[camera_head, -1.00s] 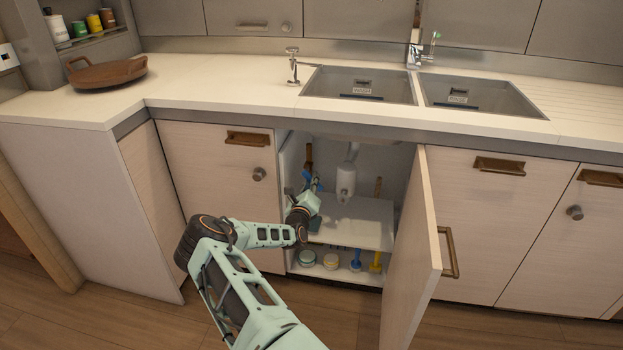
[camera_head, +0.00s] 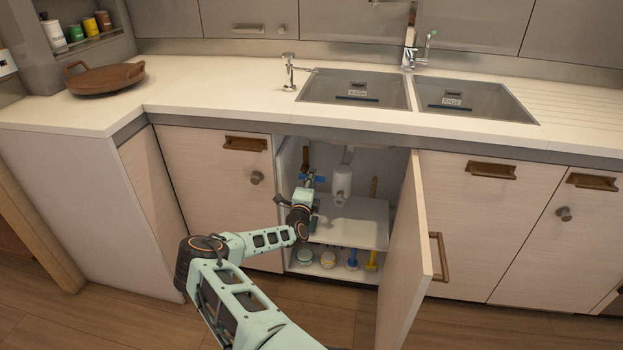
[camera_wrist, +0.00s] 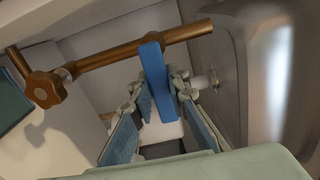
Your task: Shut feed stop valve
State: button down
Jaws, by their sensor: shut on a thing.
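The feed stop valve shows in the wrist view as a flat blue lever (camera_wrist: 155,75) on a copper pipe (camera_wrist: 105,56). The lever lies across the pipe, roughly at a right angle to it. My gripper (camera_wrist: 160,112) has its fingers on both sides of the lever's near end and is shut on it. In the head view my gripper (camera_head: 309,182) is inside the open sink cabinet, at its upper left. Blue of the lever (camera_head: 320,179) shows there beside the fingers; the rest of the valve is mostly hidden.
A white drain trap (camera_head: 341,182) hangs right of my gripper. A white shelf (camera_head: 355,225) lies below, with several tubs and blue and yellow items under it. The open cabinet door (camera_head: 405,250) stands at the right. A copper fitting (camera_wrist: 45,88) shows at the wrist view's left.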

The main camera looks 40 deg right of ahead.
jog(key=shift+s+n, duration=0.1)
jog(key=shift+n, duration=0.2)
jog(key=c, duration=1.8)
grip_release()
jog(key=shift+c, duration=0.2)
jog(key=shift+a, duration=0.1)
jog(key=v, duration=1.1)
jog(key=shift+s+a, duration=0.25)
jog(key=shift+a, duration=0.1)
jog(key=shift+r, duration=0.25)
